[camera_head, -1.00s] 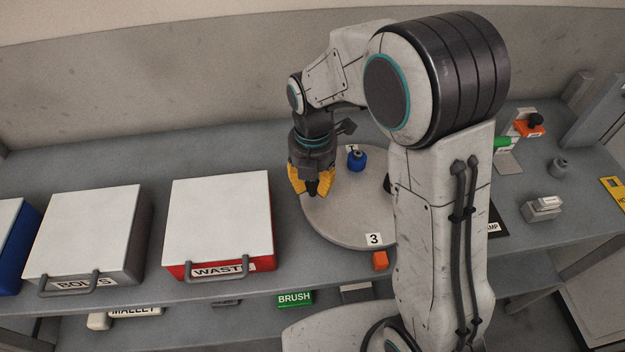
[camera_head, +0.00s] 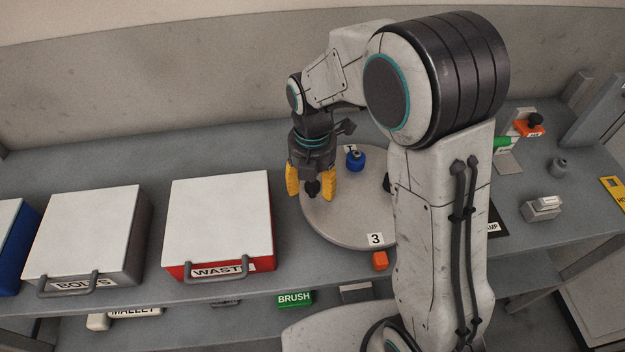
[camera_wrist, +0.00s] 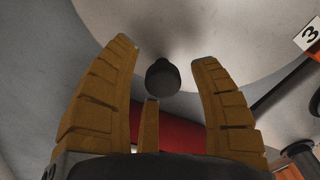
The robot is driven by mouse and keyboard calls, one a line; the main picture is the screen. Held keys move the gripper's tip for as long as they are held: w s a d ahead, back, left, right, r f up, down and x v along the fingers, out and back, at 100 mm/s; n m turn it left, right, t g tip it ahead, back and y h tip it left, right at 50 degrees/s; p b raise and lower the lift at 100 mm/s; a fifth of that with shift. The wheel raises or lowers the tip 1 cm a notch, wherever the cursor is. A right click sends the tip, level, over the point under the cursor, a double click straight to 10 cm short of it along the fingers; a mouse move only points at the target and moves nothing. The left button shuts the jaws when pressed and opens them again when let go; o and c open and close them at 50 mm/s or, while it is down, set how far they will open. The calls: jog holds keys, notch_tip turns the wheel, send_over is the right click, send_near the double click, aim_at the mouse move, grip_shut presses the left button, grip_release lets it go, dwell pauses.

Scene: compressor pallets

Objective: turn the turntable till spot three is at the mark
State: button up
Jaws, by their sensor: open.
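The turntable (camera_head: 335,228) is a pale round disc on the bench, partly hidden behind my arm. Its number 3 label (camera_head: 375,239) is at the front rim, just behind and slightly left of a small orange block (camera_head: 380,260), which looks like the mark. The label also shows in the wrist view (camera_wrist: 309,35). A dark knob (camera_wrist: 162,77) stands at the turntable's left side. My gripper (camera_head: 311,190) is open, its yellow fingers apart on either side of the knob. In the wrist view the gripper (camera_wrist: 163,57) shows clear gaps to the knob.
A blue weight-like object (camera_head: 355,160) stands on the turntable's far part, by another label that is hard to read. The red waste box (camera_head: 219,220) stands close on the left, with the grey bolts box (camera_head: 85,235) beyond it. Small items stand on the bench at right.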

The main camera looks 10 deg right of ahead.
notch_tip(320, 180, up, 12)
dwell(0.6)
dwell(0.5)
